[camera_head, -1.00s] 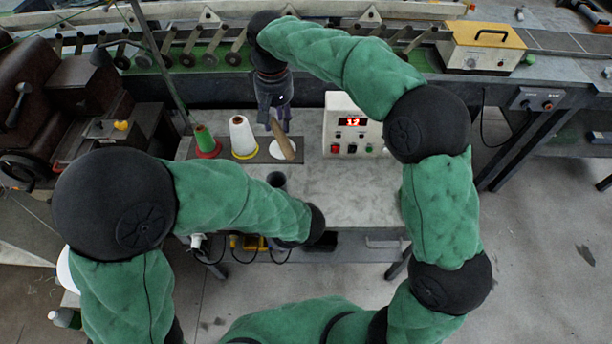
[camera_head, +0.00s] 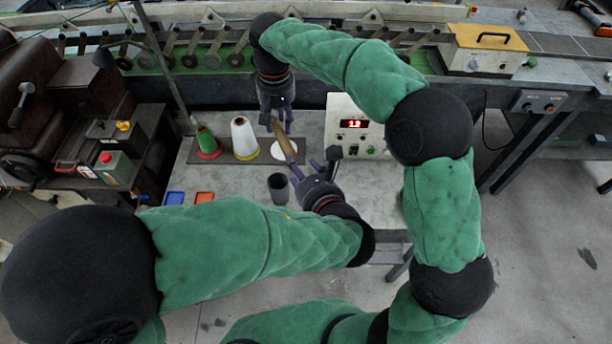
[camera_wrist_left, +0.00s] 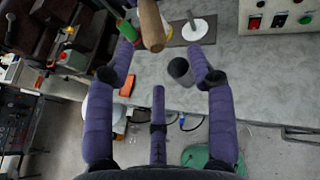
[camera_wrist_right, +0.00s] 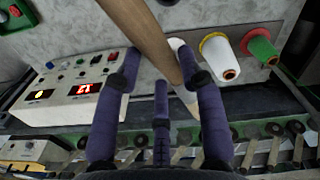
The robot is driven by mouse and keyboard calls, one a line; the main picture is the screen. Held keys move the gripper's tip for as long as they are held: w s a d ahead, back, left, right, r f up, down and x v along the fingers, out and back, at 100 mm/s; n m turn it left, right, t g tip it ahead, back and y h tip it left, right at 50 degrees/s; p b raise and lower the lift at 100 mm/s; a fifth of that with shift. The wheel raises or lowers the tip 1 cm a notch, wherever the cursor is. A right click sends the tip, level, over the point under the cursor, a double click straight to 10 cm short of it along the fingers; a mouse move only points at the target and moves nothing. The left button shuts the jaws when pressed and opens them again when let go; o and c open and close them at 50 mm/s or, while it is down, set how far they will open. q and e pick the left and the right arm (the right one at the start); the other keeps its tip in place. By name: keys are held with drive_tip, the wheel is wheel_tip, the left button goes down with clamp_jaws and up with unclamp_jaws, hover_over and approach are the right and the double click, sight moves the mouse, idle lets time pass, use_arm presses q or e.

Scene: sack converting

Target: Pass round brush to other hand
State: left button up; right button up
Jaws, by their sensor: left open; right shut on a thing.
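The round brush shows as a tan wooden handle (camera_head: 285,142) in the head view, slanting down from my right gripper (camera_head: 277,115). My right gripper is shut on it; in the right wrist view the handle (camera_wrist_right: 142,35) runs between the fingers. My left gripper (camera_head: 311,175) is open and empty, just below the lower end of the handle. In the left wrist view the handle's end (camera_wrist_left: 152,28) is ahead of and between the open fingertips (camera_wrist_left: 160,52), apart from them.
On the table (camera_head: 365,185) are a green cone (camera_head: 206,140), a white cone (camera_head: 243,137), a white disc with a peg (camera_wrist_left: 194,27), a dark cup (camera_head: 278,188) and a control box (camera_head: 345,120). Blue and orange trays (camera_head: 174,198) lie at the front left.

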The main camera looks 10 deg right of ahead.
use_arm(q)
drive_tip(key=shift+x, duration=1.95)
drive_tip(key=shift+s, duration=0.1)
drive_tip(key=c, duration=1)
drive_tip(key=shift+d, duration=0.1)
clamp_jaws()
use_arm(e)
drive_tip(key=o, duration=1.3)
drive_tip(key=shift+a, duration=0.1)
drive_tip(key=shift+c, duration=0.2)
